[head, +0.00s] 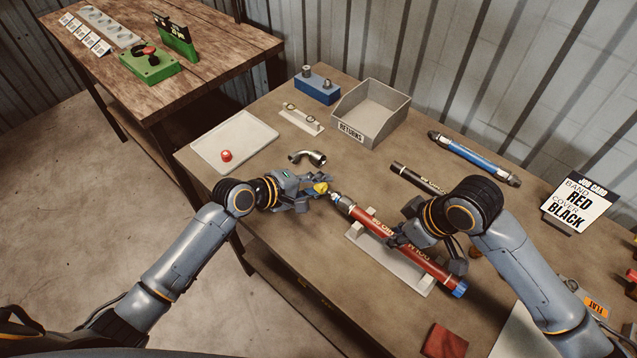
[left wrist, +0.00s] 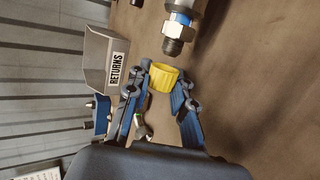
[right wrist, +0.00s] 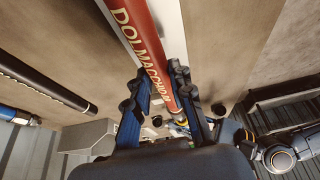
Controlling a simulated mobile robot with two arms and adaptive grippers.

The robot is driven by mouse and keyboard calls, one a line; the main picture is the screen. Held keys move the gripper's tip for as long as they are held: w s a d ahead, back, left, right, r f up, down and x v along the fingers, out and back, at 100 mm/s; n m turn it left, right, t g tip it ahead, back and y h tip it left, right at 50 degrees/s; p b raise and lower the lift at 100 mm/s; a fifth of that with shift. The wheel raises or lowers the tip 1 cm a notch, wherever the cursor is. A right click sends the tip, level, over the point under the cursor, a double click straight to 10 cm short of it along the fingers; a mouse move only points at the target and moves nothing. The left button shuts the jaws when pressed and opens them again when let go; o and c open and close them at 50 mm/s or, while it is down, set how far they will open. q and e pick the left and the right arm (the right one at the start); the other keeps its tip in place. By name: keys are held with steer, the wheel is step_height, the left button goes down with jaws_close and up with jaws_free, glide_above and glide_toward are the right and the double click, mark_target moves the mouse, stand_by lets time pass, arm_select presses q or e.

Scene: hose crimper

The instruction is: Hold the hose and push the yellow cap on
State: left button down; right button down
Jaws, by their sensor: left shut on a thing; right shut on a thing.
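The red hose (head: 374,222) lies along a pale cradle (head: 416,284) on the table. A blue end shows at its lower right and a bare metal fitting (head: 337,199) at its upper left. My right gripper (head: 404,238) is shut on the hose, and the right wrist view shows its fingers on both sides of the red hose (right wrist: 144,35). My left gripper (head: 322,188) is shut on the yellow cap (head: 321,187). In the left wrist view the cap (left wrist: 163,77) is between the fingertips, its open end facing the metal fitting (left wrist: 176,38), with a small gap between them.
A metal elbow (head: 308,157), a white tray (head: 235,140) with a red cap, and the grey RETURNS bin (head: 370,112) stand behind. A black hose (head: 418,178) and a blue hose (head: 473,158) lie to the right. A red cloth (head: 445,341) lies near the front.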

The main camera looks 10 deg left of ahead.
mark_target(329, 192)
arm_select(q)
steer(key=shift+s+d, duration=0.65)
steer(key=shift+d, duration=0.35)
stand_by(0.4)
steer(key=shift+s+d, duration=0.2)
steer(key=shift+d, duration=0.05)
steer(key=c, duration=1.1)
jaws_free()
steer(key=shift+o, duration=0.2)
steer(key=shift+a, duration=0.1)
steer(key=v, duration=1.2)
steer(key=shift+w+r, duration=0.1)
arm_select(e)
steer(key=c, duration=1.1)
jaws_free()
